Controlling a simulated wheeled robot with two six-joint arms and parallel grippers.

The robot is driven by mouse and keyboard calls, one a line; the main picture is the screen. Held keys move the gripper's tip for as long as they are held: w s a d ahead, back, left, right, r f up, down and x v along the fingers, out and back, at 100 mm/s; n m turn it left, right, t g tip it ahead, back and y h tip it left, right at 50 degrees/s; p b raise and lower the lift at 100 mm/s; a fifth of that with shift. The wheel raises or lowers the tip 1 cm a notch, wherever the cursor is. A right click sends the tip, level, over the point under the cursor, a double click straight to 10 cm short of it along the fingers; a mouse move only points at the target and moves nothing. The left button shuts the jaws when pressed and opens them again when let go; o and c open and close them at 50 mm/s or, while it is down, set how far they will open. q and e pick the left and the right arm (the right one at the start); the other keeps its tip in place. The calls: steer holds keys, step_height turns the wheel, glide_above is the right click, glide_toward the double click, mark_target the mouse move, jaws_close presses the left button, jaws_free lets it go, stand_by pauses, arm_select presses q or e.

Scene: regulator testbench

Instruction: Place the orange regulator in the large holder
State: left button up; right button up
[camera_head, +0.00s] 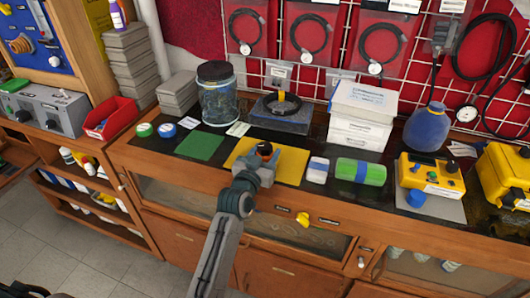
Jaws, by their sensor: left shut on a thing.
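My left gripper (264,158) is over the yellow mat (292,166) at the middle of the bench, reached from below by my left arm. It is shut on the orange regulator (264,148), a small orange and dark piece mostly hidden by the fingers. I cannot tell whether the regulator touches the mat. The large holder cannot be made out for certain. A grey block with a black ring (282,106) stands behind the yellow mat. My right gripper is not in view.
A green mat (200,146) and a glass jar (217,93) are left of the gripper. A green roll (361,172), white boxes (360,112), a blue bottle (426,127) and a yellow tester (430,178) stand to the right. A yellow piece (303,219) shows at the drawer front.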

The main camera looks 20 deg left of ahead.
arm_select(q)
steer(key=o, duration=0.9)
steer(key=shift+f, duration=0.15)
steer(key=o, duration=0.5)
